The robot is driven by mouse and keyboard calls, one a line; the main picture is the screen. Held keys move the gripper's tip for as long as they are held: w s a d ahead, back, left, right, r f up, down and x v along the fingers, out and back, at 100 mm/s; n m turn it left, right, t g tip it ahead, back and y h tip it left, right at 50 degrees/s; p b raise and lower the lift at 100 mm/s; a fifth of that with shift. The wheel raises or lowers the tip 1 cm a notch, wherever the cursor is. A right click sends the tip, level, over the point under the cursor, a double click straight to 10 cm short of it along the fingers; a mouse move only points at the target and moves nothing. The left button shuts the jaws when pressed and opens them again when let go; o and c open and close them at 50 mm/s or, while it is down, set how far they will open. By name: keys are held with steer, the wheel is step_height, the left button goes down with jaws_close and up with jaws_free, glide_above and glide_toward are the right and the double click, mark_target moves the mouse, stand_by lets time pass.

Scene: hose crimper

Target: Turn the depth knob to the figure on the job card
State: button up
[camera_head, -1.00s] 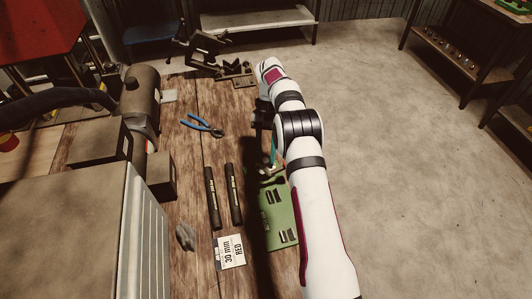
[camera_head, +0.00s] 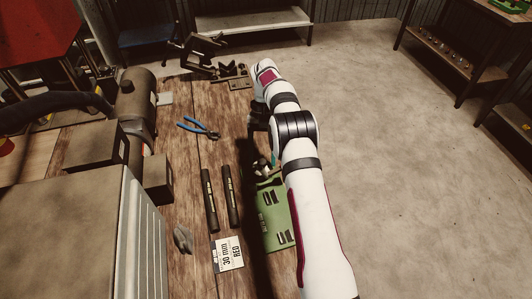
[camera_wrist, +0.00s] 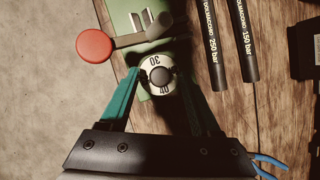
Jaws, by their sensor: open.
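The depth knob (camera_wrist: 158,75) is a round dial with a pale numbered ring and a dark centre. The job card (camera_head: 229,254) lies on the bench in the head view and reads 30 mm RED. The green crimper (camera_head: 276,222) is partly hidden by my arm in the head view.
A lever with a red ball (camera_wrist: 94,46) stands close to the knob, beside my left-hand finger. Two black hoses (camera_head: 220,199) lie left of the crimper. Blue-handled pliers (camera_head: 197,127) lie farther back. Bare bench wood is between them.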

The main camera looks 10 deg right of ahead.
steer(key=r, duration=0.4)
steer(key=shift+s+d+r, duration=0.2)
steer(key=shift+d+r, duration=0.1)
steer(key=shift+d, duration=0.1)
steer(key=s+d+r, duration=0.6)
steer(key=d, duration=0.3)
steer(key=shift+r, duration=0.15)
steer(key=s+a+r+t, duration=0.2)
steer(key=s+a+r, duration=0.75)
steer(key=s, duration=0.35)
steer(key=s+a+f+t, duration=0.1)
steer(key=s+a+f, duration=0.1)
steer(key=s, duration=0.5)
steer(key=s+a+f+m+t, duration=0.1)
steer(key=s+a+f, duration=0.2)
steer(key=s, duration=0.5)
steer(key=shift+s+a+f+m, duration=0.15)
steer(key=shift+s+a+m, duration=0.15)
steer(key=shift+a, duration=0.25)
